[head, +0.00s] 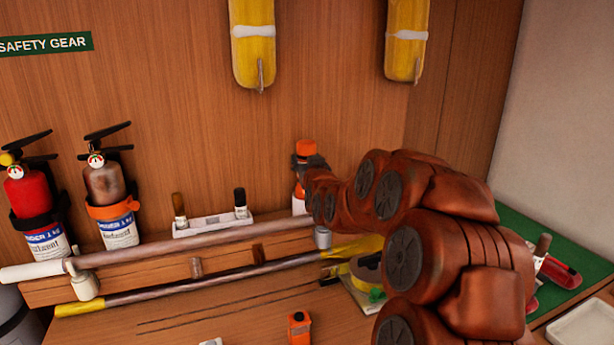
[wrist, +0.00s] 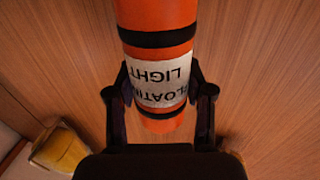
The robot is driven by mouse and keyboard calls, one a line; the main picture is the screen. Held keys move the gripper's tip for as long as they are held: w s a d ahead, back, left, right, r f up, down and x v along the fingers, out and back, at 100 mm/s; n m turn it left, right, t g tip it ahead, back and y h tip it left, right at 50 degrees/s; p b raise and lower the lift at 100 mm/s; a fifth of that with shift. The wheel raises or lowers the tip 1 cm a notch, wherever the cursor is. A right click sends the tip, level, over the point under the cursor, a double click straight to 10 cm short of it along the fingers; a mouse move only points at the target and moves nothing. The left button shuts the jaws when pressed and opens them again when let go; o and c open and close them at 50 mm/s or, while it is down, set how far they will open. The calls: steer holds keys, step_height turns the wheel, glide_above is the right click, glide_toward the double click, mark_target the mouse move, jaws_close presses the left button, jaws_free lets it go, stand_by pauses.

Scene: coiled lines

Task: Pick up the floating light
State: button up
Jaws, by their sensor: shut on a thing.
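The floating light is an orange cylinder with dark bands and a white label reading "FLOATING LIGHT"; it fills the upper middle of the wrist view (wrist: 158,40). In the head view its orange top (head: 305,148) shows above my gripper (head: 308,165), with a white and orange part below. My gripper's dark fingers (wrist: 160,95) lie on both sides of the light at its label and are shut on it. In the head view the light looks upright in front of the wooden back wall. My arm hides what is to the right of it.
Two fire extinguishers (head: 38,205) (head: 108,195) stand at left. A white holder (head: 212,223) with two small items sits behind a long rail (head: 190,245). A yellow-ended pole (head: 180,290) lies in front. A small orange object (head: 299,328) is at the front. Yellow items (head: 253,45) hang above.

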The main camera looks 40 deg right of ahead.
jaws_close()
steer(key=shift+r, duration=0.1)
